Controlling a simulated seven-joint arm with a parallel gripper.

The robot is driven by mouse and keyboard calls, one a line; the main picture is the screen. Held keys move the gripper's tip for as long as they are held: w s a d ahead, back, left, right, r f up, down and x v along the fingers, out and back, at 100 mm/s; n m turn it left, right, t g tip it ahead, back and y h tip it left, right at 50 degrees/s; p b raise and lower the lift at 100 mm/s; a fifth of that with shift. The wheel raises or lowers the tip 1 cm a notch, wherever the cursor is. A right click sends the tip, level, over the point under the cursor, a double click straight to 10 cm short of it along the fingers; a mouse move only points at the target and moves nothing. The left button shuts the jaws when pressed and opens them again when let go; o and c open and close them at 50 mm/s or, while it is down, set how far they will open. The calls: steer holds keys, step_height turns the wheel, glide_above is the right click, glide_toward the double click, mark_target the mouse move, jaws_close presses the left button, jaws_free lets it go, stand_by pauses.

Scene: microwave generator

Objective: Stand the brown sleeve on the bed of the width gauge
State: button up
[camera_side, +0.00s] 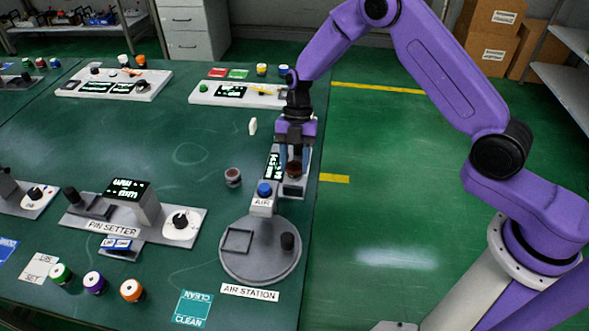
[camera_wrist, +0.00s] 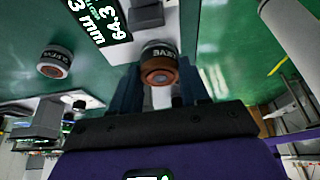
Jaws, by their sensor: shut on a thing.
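The brown sleeve (camera_side: 294,169) is between the fingers of my gripper (camera_side: 293,160). My gripper points down and is shut on it. In the wrist view the sleeve (camera_wrist: 159,72) shows its brown ring end and a grey band with lettering, with a blue-grey finger on each side. The width gauge (camera_side: 303,180) is a grey unit under my gripper, near the table's right edge. Its lit display (camera_wrist: 104,18) reads about 64.3 mm in the wrist view. The sleeve is over the gauge; I cannot tell whether its bottom touches the bed, which the gripper partly hides.
A second, similar sleeve (camera_side: 233,177) stands on the green table left of the gauge. A blue-buttoned AIR unit (camera_side: 263,198) and the round air station (camera_side: 262,262) are in front. The pin setter (camera_side: 130,215) is at left. Table between is mostly clear.

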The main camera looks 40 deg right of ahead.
mark_target(295, 162)
steer(key=shift+f, duration=1.55)
steer(key=o, duration=1.2)
steer(key=shift+f, duration=0.1)
steer(key=shift+c, duration=0.2)
steer(key=v, duration=1.2)
steer(key=shift+r, duration=0.2)
